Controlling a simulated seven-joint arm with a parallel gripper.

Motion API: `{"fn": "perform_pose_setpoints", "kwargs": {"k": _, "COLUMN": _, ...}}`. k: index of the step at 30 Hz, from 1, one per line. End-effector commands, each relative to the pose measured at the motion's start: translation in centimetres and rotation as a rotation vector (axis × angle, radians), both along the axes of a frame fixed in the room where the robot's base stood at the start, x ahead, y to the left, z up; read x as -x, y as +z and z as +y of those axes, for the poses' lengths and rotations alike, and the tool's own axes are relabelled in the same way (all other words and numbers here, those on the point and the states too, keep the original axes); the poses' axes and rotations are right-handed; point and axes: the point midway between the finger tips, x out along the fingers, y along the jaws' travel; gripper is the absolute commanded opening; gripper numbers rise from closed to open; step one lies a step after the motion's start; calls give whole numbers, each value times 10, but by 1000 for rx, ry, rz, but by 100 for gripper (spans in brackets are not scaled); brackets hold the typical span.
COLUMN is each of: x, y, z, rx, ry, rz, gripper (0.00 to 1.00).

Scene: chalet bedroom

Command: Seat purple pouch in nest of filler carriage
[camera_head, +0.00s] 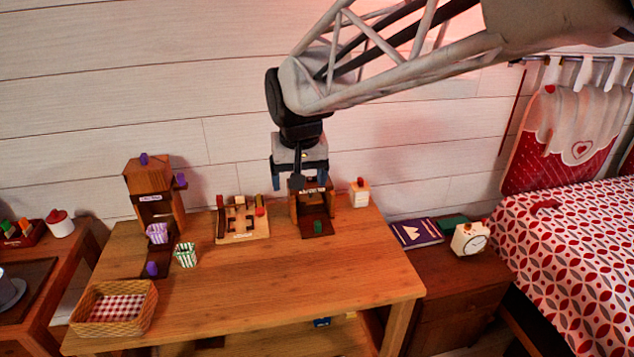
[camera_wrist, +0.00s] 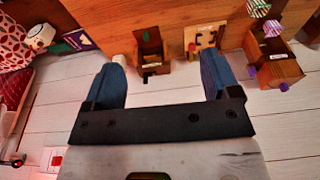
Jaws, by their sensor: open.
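A purple-and-white striped pouch (camera_head: 157,233) stands upright at the front opening of a wooden tower (camera_head: 135,184) with purple knobs, at the table's back left. A dark sliding board with a purple knob (camera_head: 152,268) sticks out below it, apparently the filler carriage. I cannot tell whether the pouch sits in a nest there. The pouch also shows in the wrist view (camera_wrist: 272,28), beside the tower (camera_wrist: 277,72). My gripper (camera_head: 300,176) is open and empty, with blue fingers pointing down, above and behind a small wooden box, well right of the pouch. Both fingers show apart in the wrist view (camera_wrist: 162,82).
A green striped pouch (camera_head: 186,255) stands right of the carriage. A wooden board with pegs (camera_head: 242,222) and the wooden box with a green knob (camera_head: 314,222) stand along the back. A wicker basket (camera_head: 115,308) is at front left. The table's front right (camera_head: 300,275) is clear.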

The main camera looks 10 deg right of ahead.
Motion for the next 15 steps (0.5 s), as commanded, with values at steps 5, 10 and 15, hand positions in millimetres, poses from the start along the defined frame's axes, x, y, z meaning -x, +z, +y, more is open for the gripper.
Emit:
{"fn": "perform_pose_setpoints", "kwargs": {"k": 5, "x": 51, "y": 0, "z": -30, "rx": 1, "ry": -4, "rz": -12, "gripper": 82}}
{"fn": "perform_pose_setpoints", "kwargs": {"k": 10, "x": 99, "y": -7, "z": -52, "rx": 4, "ry": -6, "rz": -20, "gripper": 82}}
{"fn": "perform_pose_setpoints", "kwargs": {"k": 15, "x": 146, "y": -18, "z": -71, "rx": 8, "ry": -8, "rz": -29, "gripper": 82}}
